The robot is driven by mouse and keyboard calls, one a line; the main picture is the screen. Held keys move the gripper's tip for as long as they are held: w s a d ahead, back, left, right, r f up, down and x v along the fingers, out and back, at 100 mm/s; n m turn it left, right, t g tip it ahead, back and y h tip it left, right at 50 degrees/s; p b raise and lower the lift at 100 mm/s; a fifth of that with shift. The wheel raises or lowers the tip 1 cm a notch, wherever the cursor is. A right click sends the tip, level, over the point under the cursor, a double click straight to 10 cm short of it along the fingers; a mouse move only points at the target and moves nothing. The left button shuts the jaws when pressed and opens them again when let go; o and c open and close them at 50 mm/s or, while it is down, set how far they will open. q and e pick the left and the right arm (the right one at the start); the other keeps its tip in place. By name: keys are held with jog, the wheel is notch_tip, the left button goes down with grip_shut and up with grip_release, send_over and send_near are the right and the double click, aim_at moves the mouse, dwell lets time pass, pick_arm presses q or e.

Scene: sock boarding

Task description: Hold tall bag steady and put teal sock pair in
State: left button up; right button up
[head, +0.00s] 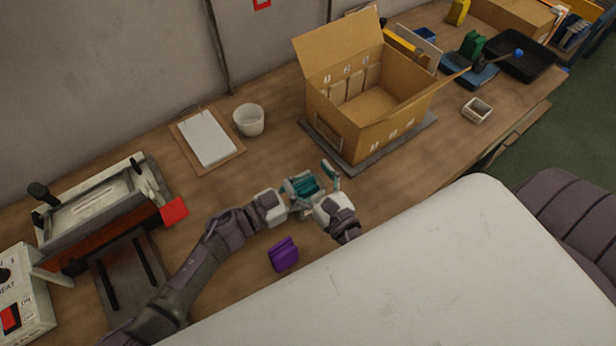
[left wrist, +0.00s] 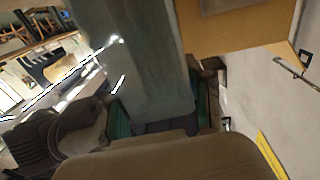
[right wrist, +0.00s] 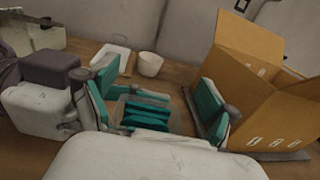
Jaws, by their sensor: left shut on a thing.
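The tall bag is a grey, translucent upright shape (left wrist: 140,60) between my left gripper's teal-padded fingers (left wrist: 160,115). In the head view my left gripper (head: 288,196) is shut on it above the table. The teal sock pair (right wrist: 146,117) shows as dark teal folds at the bag's grey mouth in the right wrist view; how deep it sits is hidden. It also shows in the head view (head: 306,186). My right gripper (right wrist: 155,98) is open, its fingers spread on either side of the bag and socks, apart from them.
A purple folded bundle (head: 284,254) lies in front of the grippers. An open cardboard box (head: 378,140) stands on a grey plate behind right. A white cup (head: 248,120) and clipboard (head: 208,138) are behind left. A sealing machine (head: 100,208) stands left.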

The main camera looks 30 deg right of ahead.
jog(key=s, duration=1.2)
jog(key=shift+d, duration=0.3)
pick_arm(q)
jog(key=o, duration=1.2)
jog(key=shift+a, duration=0.1)
jog(key=a, duration=1.1)
jog(key=shift+s+a, duration=0.3)
jog(key=shift+a, duration=0.1)
